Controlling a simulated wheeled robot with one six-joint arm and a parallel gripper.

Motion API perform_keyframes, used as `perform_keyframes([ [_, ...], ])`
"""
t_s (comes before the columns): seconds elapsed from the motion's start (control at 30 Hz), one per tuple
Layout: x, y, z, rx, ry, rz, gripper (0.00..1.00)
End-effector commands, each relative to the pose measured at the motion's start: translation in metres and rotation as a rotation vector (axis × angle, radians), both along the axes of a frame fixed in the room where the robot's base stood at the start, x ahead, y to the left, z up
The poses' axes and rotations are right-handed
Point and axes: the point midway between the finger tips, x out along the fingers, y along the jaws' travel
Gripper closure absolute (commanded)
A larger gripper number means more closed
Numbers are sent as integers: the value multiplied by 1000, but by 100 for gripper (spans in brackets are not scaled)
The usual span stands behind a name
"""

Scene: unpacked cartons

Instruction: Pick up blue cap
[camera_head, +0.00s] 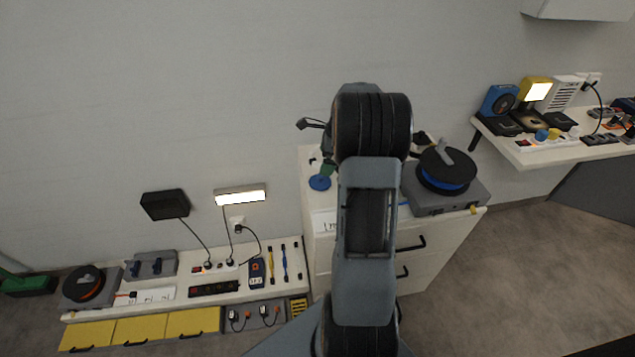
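A small round blue piece (320,183) lies flat on the left part of the white cabinet top, with a dark green part just above it in the picture. It may be the blue cap, but it is too small to be sure. Another small blue piece (541,135) stands on the right-hand shelf, beside a yellow one. My arm rises through the middle of the head view, and its wrist covers most of my gripper (366,136). Dark parts stick out on both sides of the wrist. Whether the fingers are open or shut is hidden.
The white cabinet (325,250) has drawers, and a grey case with a black-and-blue reel (447,170) stands on its right side. A low bench (215,284) at left holds power strips and tools. The right shelf (545,154) carries several devices. Bare wall stands behind.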

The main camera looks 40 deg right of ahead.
Motion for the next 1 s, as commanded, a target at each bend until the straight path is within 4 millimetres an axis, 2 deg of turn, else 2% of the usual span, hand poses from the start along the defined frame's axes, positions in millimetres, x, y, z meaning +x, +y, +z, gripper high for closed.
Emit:
perform_keyframes([
  [0.03,1,2,-11,1,2,1,0],
  [0.2,5,7,-33,1,1,-1,0],
  [0.47,7,11,-47,-2,-1,3,0],
  [0.8,13,21,-87,0,0,5,0],
  [1.0,14,22,-94,-2,-1,6,0],
])
